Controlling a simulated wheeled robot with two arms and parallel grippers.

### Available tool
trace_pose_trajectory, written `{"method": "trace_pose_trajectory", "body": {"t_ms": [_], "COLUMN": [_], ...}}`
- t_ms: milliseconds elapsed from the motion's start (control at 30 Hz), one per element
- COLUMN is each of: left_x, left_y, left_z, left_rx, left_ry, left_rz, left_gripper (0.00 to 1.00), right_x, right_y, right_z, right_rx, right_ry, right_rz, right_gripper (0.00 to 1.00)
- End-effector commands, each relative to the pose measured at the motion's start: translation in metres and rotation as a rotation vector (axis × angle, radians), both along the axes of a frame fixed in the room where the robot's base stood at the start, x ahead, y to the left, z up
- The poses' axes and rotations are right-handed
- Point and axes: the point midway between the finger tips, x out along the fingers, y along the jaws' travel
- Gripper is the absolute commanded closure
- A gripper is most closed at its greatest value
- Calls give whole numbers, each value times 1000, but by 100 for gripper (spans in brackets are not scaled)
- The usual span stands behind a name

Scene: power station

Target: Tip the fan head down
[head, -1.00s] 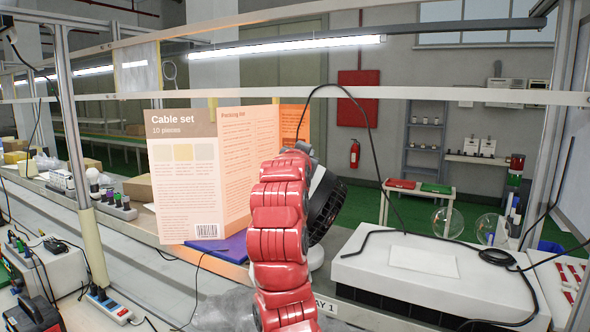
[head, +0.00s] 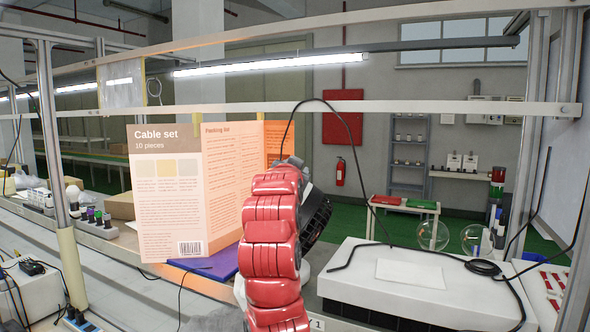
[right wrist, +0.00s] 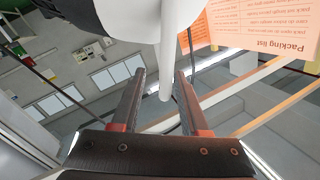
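The fan stands on the bench behind my red arm in the head view. Its dark round grille (head: 316,212) shows to the right of the arm, and the arm hides most of the rest. In the right wrist view, a large white rounded body (right wrist: 128,18), which looks like part of the fan, fills the top. A slim white piece (right wrist: 167,70) hangs from it between the fingertips of my right gripper (right wrist: 160,76). The fingers are apart, and I cannot tell whether they touch it. My left gripper is not in view.
A Cable set leaflet (head: 168,205) stands left of the arm, with a purple item (head: 222,262) at its foot. A white box-like platform (head: 370,280) with a black cable (head: 405,246) lies to the right. A metal rail (head: 440,108) crosses above the bench.

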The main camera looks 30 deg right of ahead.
Motion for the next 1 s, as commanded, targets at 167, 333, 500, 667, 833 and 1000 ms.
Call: {"method": "trace_pose_trajectory", "body": {"t_ms": [167, 333, 500, 667, 833, 1000], "left_x": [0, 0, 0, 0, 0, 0], "left_y": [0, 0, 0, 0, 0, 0], "left_z": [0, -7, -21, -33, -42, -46], "left_rx": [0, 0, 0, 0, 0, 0], "left_ry": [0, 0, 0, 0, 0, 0], "left_rz": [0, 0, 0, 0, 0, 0], "left_gripper": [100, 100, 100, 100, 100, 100], "right_x": [0, -8, -36, -70, -101, -120], "right_y": [1, 11, 36, 65, 93, 110], "right_z": [0, -1, -2, -3, -1, 0], "right_rx": [-1, -3, -3, 1, 0, 0], "right_ry": [-1, -4, -8, -6, -6, -1], "right_rz": [2, 4, 6, 6, 6, 4], "right_gripper": [55, 55, 55, 55, 55, 55]}}
